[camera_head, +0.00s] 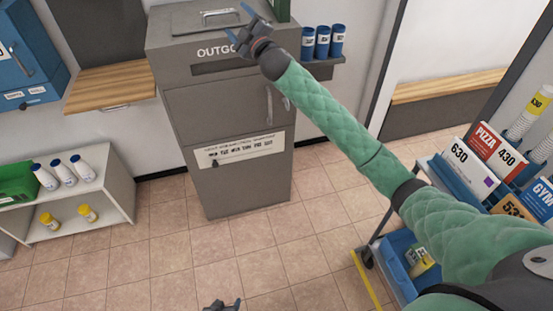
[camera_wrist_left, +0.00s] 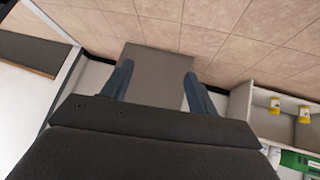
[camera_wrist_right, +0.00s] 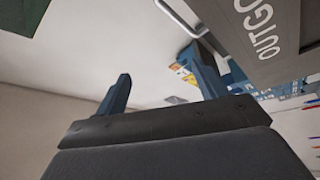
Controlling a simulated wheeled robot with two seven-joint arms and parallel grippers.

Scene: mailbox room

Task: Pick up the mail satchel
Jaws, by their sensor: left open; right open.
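I cannot make out a mail satchel for certain in any view. My right gripper (camera_head: 240,24) is open and empty in front of the top of the grey outgoing mail box (camera_head: 222,110). Its spread fingers also show in the right wrist view (camera_wrist_right: 158,62), with the lettered box face beside them. My left gripper (camera_head: 222,306) is low at the bottom edge of the head view, mostly cut off. The left wrist view (camera_wrist_left: 157,72) shows its fingers apart with nothing between them, the grey box beyond.
A dark green object (camera_head: 283,10) stands on or behind the box's right side. Blue-labelled tubes (camera_head: 323,42) sit on a small shelf. A white shelf (camera_head: 115,190) with bottles is at left. A cart with parcels (camera_head: 468,165) and a blue bin (camera_head: 398,278) is at right. Tiled floor (camera_head: 180,265) is clear.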

